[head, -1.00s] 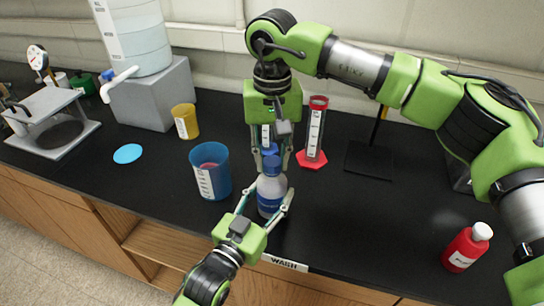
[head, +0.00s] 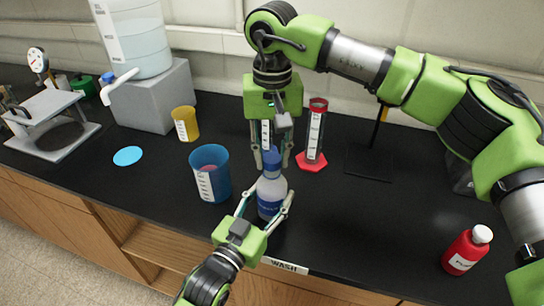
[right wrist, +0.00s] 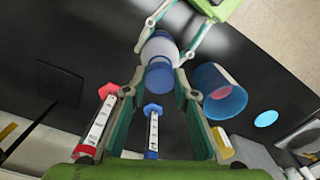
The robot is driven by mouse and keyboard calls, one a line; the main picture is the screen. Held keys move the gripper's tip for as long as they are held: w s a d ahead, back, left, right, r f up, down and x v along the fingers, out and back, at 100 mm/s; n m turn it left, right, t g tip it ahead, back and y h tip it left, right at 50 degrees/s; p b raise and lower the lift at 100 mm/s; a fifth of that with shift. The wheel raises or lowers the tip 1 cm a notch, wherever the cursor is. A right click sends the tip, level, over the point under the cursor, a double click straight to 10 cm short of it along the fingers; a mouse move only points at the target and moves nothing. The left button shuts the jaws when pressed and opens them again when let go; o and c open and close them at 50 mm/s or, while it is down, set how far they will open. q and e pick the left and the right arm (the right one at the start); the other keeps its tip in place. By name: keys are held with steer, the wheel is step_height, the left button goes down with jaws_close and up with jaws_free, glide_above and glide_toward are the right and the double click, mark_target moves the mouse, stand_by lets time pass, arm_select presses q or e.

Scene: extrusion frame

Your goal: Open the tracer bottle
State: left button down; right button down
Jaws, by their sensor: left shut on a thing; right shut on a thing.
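The tracer bottle (head: 269,197), clear with a blue and white label, stands upright near the bench's front edge. My left gripper (head: 267,208) is shut on its body from the front. My right gripper (head: 271,163) points down from above and is shut on the blue cap (right wrist: 160,77) at the bottle's top. The right wrist view shows the cap between the fingertips, with the bottle's white shoulder (right wrist: 160,45) beyond it. I cannot tell whether the cap is still seated on the neck.
A blue beaker (head: 210,176) stands close left of the bottle. A red-based cylinder (head: 313,135) is behind right, and a blue-based cylinder (right wrist: 153,130) stands behind my right gripper. A red bottle (head: 466,250) is at far right. The black bench (head: 380,225) is clear between.

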mark_target(272, 158)
steer(key=shift+r, duration=0.3)
steer(key=shift+r, duration=2)
arm_select(q)
steer(key=c, duration=1)
jaws_free()
steer(key=shift+o, duration=0.2)
